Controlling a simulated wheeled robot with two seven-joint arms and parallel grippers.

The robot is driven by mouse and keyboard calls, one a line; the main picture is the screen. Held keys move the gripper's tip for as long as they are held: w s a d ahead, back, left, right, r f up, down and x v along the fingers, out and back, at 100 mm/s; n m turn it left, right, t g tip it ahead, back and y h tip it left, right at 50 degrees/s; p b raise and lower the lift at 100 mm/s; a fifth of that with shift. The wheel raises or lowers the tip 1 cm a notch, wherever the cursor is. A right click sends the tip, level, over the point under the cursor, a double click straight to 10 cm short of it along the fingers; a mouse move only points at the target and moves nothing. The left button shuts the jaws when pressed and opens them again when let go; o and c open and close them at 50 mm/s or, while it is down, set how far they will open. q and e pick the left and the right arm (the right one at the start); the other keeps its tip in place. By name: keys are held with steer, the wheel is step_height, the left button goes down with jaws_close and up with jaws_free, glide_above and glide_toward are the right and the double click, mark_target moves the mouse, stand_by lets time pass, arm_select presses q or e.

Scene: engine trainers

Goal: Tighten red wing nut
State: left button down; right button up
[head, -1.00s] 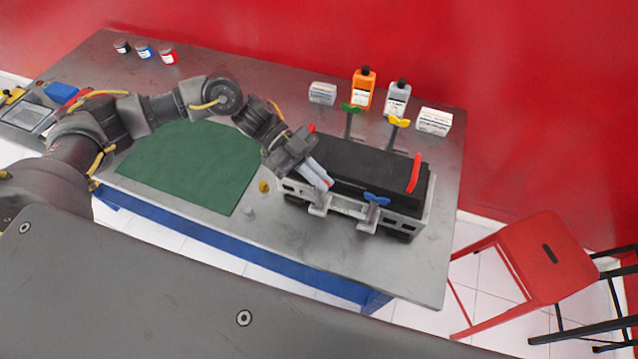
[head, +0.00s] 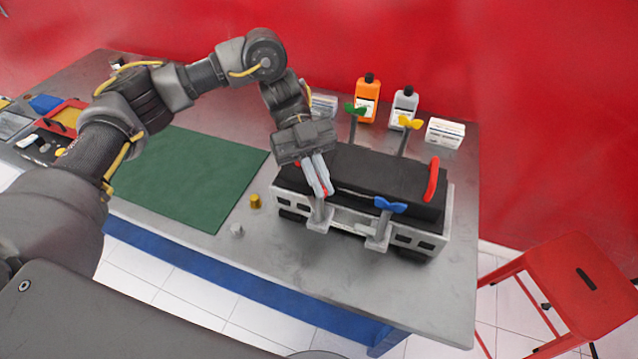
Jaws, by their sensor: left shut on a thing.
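My left gripper (head: 318,180) points down at the front left of the black and grey engine trainer (head: 350,228). Its fingers are shut on the red wing nut (head: 326,189), of which only a thin red edge shows beside them. The wing nut sits above the front left bracket; how far down it is cannot be seen. A blue wing nut (head: 390,205) is on the front right bracket, a green one (head: 355,109) and a yellow one (head: 410,123) stand on posts at the back. My right gripper is out of view.
Red handles (head: 432,179) stand at the trainer's ends. A brass piece (head: 255,201) and a grey nut (head: 237,230) lie left of it, near the green mat (head: 190,180). Bottles (head: 367,101) and boxes (head: 445,132) stand behind. A red stool (head: 585,290) is at the right.

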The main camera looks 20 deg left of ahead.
arm_select(q)
steer(key=c, duration=1.6)
jaws_free()
